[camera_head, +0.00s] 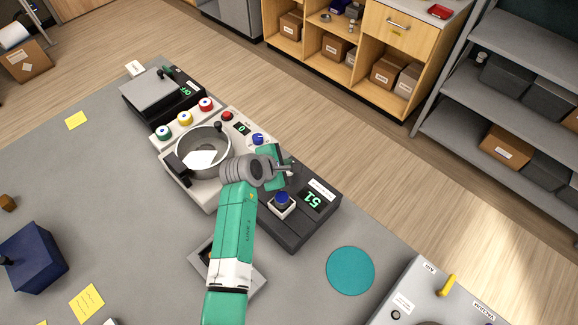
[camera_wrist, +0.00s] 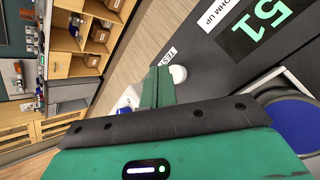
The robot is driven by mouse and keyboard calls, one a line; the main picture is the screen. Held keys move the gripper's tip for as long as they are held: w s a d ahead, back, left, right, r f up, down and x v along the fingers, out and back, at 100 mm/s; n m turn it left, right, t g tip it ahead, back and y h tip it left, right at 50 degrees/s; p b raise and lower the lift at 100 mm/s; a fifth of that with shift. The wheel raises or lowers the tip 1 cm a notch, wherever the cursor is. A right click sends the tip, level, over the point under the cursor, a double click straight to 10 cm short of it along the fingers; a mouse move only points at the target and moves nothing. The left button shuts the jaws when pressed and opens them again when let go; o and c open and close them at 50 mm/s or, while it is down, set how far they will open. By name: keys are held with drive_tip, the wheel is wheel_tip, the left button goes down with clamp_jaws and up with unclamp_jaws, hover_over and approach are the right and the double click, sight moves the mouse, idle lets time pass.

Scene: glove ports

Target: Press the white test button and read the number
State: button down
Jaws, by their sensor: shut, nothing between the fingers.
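The white test button (camera_wrist: 178,74) shows in the wrist view beside a TEST label (camera_wrist: 169,53) on a dark box. In the wrist view my gripper (camera_wrist: 160,85) is shut and empty, its green fingers just beside the button and overlapping its edge; I cannot tell whether they touch it.
A blue button (camera_head: 282,198) in a white housing stands near the display. A grey machine with a metal bowl (camera_head: 203,150) and colored knobs is left of the box. A teal disc (camera_head: 350,270) lies to its right. A switch panel (camera_head: 430,300) is at the lower right.

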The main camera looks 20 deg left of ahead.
wheel_tip(320, 180, up, 5)
drive_tip(key=p, duration=0.5)
idle(0.5)
